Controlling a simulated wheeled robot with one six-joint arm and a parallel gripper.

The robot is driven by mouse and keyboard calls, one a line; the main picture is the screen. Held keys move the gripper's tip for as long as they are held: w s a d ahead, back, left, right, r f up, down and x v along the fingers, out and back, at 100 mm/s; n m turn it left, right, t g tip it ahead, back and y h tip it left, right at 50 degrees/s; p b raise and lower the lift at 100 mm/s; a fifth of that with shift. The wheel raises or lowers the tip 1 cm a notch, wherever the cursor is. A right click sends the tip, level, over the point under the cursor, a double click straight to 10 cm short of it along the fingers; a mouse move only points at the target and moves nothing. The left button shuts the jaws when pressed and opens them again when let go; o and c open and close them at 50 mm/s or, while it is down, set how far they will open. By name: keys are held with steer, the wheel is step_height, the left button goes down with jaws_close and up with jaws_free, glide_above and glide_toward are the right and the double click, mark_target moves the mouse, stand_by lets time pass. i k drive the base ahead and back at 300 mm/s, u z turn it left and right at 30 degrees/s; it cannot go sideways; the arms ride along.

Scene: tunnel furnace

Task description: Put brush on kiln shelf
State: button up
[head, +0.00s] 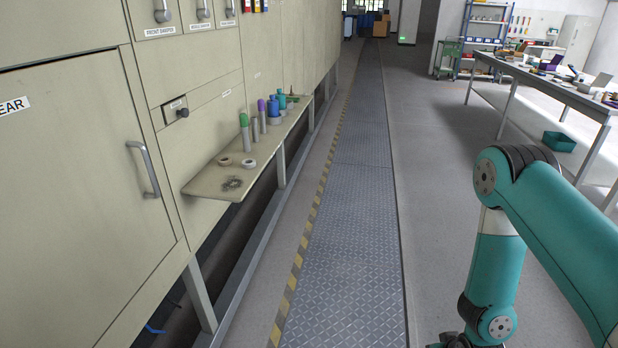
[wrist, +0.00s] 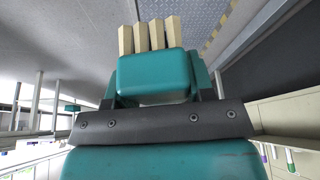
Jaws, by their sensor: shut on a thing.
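The brush (wrist: 150,66) has a teal block body with several pale beige tufts along its top in the wrist view. My gripper (wrist: 153,80) is shut on its body, one teal finger on each side. The gripper is outside the head view, where only my arm shows at the lower right. The kiln shelf (head: 207,185) is a beige ledge on the furnace's side at the left of the head view, well apart from my arm.
The shelf holds two pale rings (head: 248,163), a green-topped cylinder (head: 244,130), a purple-topped cylinder (head: 262,115) and blue ones (head: 273,108) farther along. Its near corner is free. A metal-plate walkway (head: 345,240) runs clear beside it. A cluttered workbench (head: 550,82) stands at the right.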

mark_target(202, 183)
steer(key=u, duration=0.25)
steer(key=i, duration=0.6)
steer(key=u, duration=1.1)
steer(key=i, duration=0.5)
steer(key=u, duration=0.55)
